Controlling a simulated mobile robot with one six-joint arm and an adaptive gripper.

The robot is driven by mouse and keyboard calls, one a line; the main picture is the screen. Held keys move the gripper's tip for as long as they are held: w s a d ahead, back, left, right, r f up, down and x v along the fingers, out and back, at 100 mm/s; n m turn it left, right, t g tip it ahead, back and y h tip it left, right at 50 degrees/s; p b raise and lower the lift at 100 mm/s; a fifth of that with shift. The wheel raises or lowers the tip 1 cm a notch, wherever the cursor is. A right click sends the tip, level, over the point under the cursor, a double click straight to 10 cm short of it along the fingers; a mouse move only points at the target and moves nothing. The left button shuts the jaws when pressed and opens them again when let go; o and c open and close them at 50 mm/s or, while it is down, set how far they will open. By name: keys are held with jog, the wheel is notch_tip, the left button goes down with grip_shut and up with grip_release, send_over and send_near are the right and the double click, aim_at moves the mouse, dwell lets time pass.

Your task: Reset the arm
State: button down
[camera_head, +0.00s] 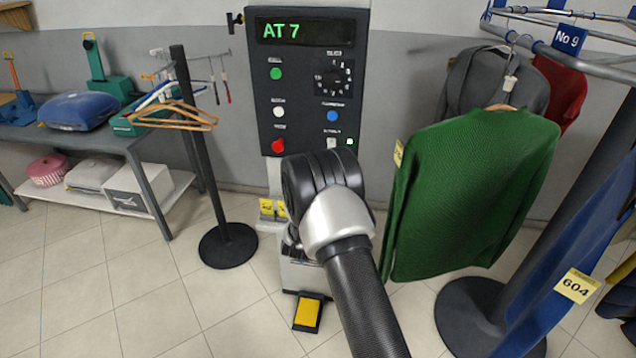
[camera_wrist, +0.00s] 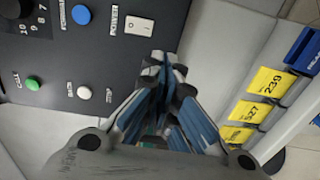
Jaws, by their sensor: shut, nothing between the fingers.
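My gripper (camera_wrist: 163,75) shows in the wrist view, with its fingers together and nothing between them. It is in front of the dark control panel, below the white rocker switch (camera_wrist: 139,26) and beside the white button (camera_wrist: 84,92). I cannot tell whether the fingertips touch anything. In the head view my arm reaches up from the bottom toward the panel (camera_head: 300,55), and the arm's dark joint hides the gripper and the panel's lower part. The panel display (camera_head: 293,31) reads "AT 7".
A green sweater (camera_head: 475,190) hangs close on the right from a round rail (camera_head: 590,62). A black stand (camera_head: 228,245) with wooden hangers is on the left, near a table (camera_head: 95,140). Yellow number tags (camera_wrist: 262,95) sit beside the panel. A yellow pedal (camera_head: 307,314) is on the floor.

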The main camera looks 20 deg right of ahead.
jog(key=s+a+r+m+g+y, duration=0.1)
jog(key=s+a+r+m+y, duration=0.15)
jog(key=a+r, duration=0.35)
jog(key=s+a+r+m+y, duration=0.15)
jog(key=a+r+y, duration=0.25)
jog(key=r, duration=0.5)
jog(key=s+a+r+m+g+y, duration=0.1)
jog(key=s+a+r+g+y, duration=0.15)
jog(key=s, duration=0.55)
jog(key=s+a+r+m+g+y, duration=0.1)
jog(key=s+a+r, duration=0.25)
jog(key=s, duration=0.35)
jog(key=s+f+m+g, duration=0.1)
jog(key=s+m+g, duration=0.1)
jog(key=s, duration=1.2)
jog(key=s+a+f+m+g, duration=0.1)
jog(key=s+f+m+g, duration=0.1)
jog(key=s, duration=1.1)
jog(key=shift+s+a+f+m+g, duration=0.2)
jog(key=shift+s+m+g, duration=0.15)
jog(key=shift+m+g, duration=0.3)
jog(key=c, duration=2.3)
grip_release()
